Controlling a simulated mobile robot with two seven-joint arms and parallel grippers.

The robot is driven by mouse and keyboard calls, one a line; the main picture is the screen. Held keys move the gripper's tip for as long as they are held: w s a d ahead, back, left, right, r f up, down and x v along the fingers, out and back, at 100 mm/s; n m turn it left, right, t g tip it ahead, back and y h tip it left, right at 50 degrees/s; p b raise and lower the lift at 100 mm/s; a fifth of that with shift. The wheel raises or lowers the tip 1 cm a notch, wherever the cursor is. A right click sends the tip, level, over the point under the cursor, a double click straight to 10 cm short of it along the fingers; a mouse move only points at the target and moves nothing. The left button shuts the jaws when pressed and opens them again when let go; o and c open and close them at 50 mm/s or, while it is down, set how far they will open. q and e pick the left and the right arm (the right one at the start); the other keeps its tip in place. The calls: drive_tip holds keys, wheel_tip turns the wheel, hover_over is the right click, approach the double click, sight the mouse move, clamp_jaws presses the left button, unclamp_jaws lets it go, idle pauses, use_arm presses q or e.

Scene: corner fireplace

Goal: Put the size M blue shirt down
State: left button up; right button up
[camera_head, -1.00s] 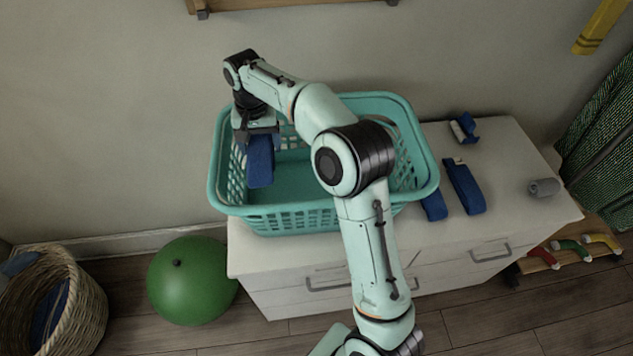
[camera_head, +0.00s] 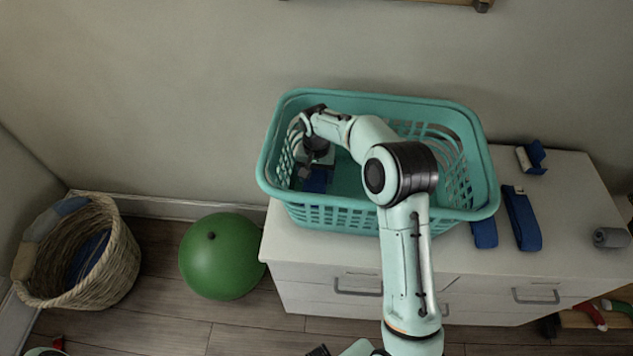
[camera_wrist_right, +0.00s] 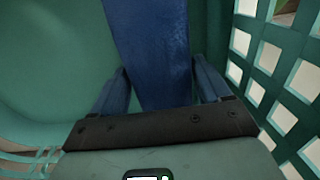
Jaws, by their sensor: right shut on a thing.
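The blue shirt (camera_head: 316,181) is a narrow folded bundle inside the left part of the teal laundry basket (camera_head: 375,222). My right gripper (camera_head: 313,168) is down in the basket and shut on the shirt. In the right wrist view the shirt (camera_wrist_right: 152,50) runs up between the two fingers (camera_wrist_right: 160,90), over the teal basket floor. Whether the shirt touches the floor I cannot tell. No size mark is readable.
The basket stands on a white dresser (camera_head: 400,264). Blue folded items (camera_head: 522,217) and a grey roll (camera_head: 611,237) lie right of it. A green ball (camera_head: 221,256) and a wicker basket (camera_head: 118,262) are on the floor at left. The basket's lattice wall (camera_wrist_right: 275,70) is close by the gripper.

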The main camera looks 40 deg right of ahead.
sight(316, 182)
drive_tip(key=shift+f, duration=1.85)
drive_tip(key=shift+f, duration=0.1)
drive_tip(key=o, duration=1.1)
wheel_tip(316, 182, up, 12)
drive_tip(key=shift+r+p, duration=0.1)
drive_tip(key=shift+p, duration=0.35)
